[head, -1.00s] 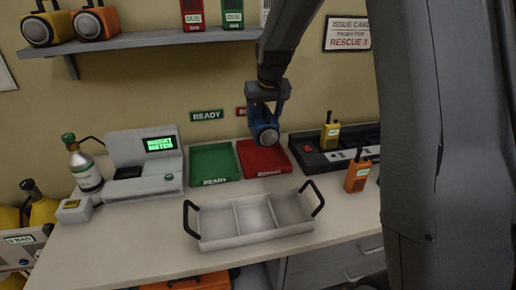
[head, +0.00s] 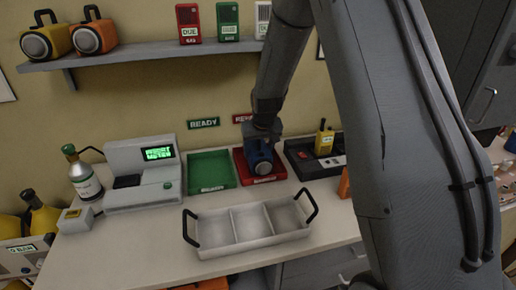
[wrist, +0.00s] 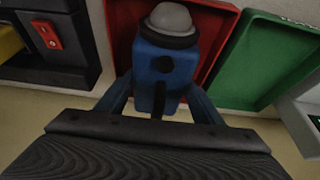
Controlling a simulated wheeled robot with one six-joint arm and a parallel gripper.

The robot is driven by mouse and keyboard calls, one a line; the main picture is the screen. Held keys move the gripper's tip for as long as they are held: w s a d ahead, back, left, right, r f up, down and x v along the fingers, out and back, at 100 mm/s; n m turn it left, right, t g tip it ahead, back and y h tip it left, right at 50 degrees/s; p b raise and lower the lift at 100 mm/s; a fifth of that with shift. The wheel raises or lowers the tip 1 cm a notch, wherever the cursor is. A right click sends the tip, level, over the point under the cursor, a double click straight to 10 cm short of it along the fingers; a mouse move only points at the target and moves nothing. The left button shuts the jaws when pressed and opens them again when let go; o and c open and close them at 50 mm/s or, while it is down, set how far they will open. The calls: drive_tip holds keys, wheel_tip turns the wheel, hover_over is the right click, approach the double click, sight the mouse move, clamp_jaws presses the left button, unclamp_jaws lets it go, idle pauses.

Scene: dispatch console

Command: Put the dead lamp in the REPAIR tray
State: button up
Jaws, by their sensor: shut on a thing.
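The blue lamp (head: 260,163) is held by my gripper (head: 262,143), with its round grey lens facing the front. It is at the red REPAIR tray (head: 280,171), within the tray's outline; I cannot tell whether it touches the tray floor. In the wrist view the lamp (wrist: 165,65) sits between my gripper's fingers (wrist: 160,100), over the red tray (wrist: 215,30). The jaws are shut on it. The lamp and gripper hide much of the tray.
The green READY tray (head: 211,170) is empty, just left of the red one. A black charger (head: 300,153) with a yellow radio (head: 324,140) stands close on the right. An empty three-part carrier (head: 248,232) stands in front. A test meter (head: 140,175) is left.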

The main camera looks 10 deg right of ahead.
drive_tip(key=shift+f, duration=0.1)
drive_tip(key=o, duration=1.5)
drive_tip(key=shift+r, duration=0.2)
drive_tip(key=b+v, duration=0.4)
drive_tip(key=v, duration=0.8)
drive_tip(key=shift+f, duration=0.1)
